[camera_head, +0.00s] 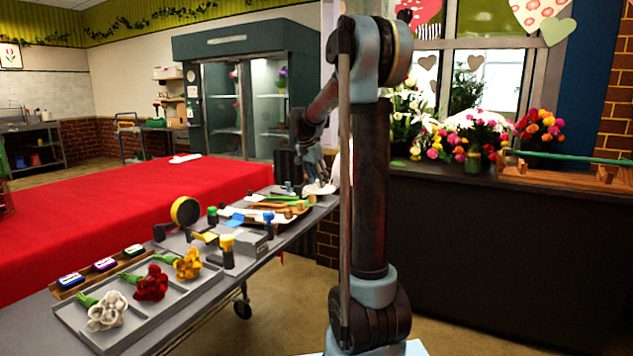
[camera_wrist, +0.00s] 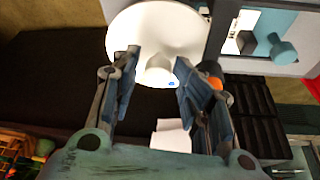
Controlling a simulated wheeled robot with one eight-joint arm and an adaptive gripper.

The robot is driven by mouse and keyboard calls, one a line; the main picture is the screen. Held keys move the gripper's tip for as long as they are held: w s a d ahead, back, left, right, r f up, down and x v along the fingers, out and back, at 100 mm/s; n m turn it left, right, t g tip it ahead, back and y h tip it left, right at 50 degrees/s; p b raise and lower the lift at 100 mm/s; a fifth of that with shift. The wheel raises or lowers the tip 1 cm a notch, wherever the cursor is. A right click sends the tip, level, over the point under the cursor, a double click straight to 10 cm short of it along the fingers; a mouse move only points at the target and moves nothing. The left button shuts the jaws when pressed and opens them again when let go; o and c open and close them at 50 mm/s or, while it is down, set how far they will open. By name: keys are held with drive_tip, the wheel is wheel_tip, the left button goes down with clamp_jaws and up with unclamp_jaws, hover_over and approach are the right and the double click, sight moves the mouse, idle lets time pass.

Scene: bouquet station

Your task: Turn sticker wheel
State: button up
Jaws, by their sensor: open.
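A white round disc (camera_wrist: 150,25), which looks like the sticker wheel, fills the top middle of the wrist view. A short white knob (camera_wrist: 160,71) sticks out at its lower edge, with a small blue mark just below. My gripper (camera_wrist: 157,62) is open, its two fingers on either side of the knob with gaps between. I cannot tell how far the knob is in depth. In the head view my gripper (camera_head: 315,168) is at the far end of the grey table, just above a white round thing (camera_head: 320,189), partly hidden by my arm.
The grey table (camera_head: 150,330) holds a tray of flower bunches, ink pads, a yellow-black roll (camera_head: 185,211) and several stamps. A red-covered table (camera_head: 120,215) stands behind. A dark counter (camera_head: 480,250) with flowers and a wooden rack (camera_head: 565,170) is at right.

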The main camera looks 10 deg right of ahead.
sight(312, 190)
drive_tip(key=v, duration=0.7)
drive_tip(key=shift+a+r, duration=0.2)
drive_tip(key=shift+r, duration=0.15)
